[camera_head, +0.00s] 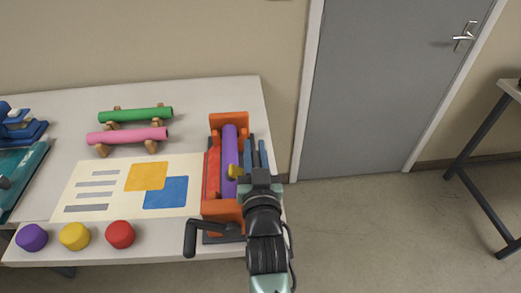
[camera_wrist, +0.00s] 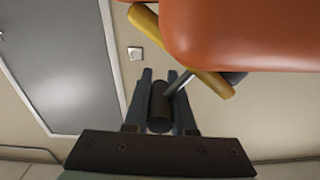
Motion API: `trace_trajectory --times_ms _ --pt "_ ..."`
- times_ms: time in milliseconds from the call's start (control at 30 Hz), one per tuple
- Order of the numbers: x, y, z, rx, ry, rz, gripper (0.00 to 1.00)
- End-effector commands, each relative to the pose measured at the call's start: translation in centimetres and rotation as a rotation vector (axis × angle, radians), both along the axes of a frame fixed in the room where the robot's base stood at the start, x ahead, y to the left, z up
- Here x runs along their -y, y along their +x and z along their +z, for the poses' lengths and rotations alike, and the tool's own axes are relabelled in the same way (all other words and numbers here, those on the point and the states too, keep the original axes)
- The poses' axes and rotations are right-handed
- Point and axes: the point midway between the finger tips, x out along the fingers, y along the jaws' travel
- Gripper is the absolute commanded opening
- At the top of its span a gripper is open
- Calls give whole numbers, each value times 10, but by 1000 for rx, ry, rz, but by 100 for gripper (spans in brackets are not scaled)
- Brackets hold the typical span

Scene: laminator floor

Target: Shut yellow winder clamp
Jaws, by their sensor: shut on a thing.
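The orange winder (camera_head: 229,119) stands at the right end of the table and holds a purple roll (camera_head: 229,145). Its yellow clamp (camera_head: 235,170) shows as a small piece at the roll's right side, partly hidden by my gripper. In the wrist view the yellow clamp (camera_wrist: 146,24) is a slanted bar passing behind an orange rounded part (camera_wrist: 240,35). A metal rod runs from it to a black cylindrical grip (camera_wrist: 160,105). My gripper (camera_wrist: 160,85) has its two fingers on either side of this grip and is shut on it. In the head view my gripper (camera_head: 255,158) is over the winder's right side.
A black crank (camera_head: 191,238) sticks out at the winder's front left. A printed sheet (camera_head: 100,187) lies to its left, with green (camera_head: 136,114) and pink (camera_head: 127,135) rolls on stands behind. Purple, yellow and red round pieces (camera_head: 120,234) line the front edge.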

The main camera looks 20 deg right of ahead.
Motion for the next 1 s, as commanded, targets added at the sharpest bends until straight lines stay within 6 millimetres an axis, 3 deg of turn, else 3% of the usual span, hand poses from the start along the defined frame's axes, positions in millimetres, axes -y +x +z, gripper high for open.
trace_trajectory --times_ms 500,1000 --pt "-25 7 -14 -123 -407 0 0" --pt "-33 9 -19 -164 -547 0 0"
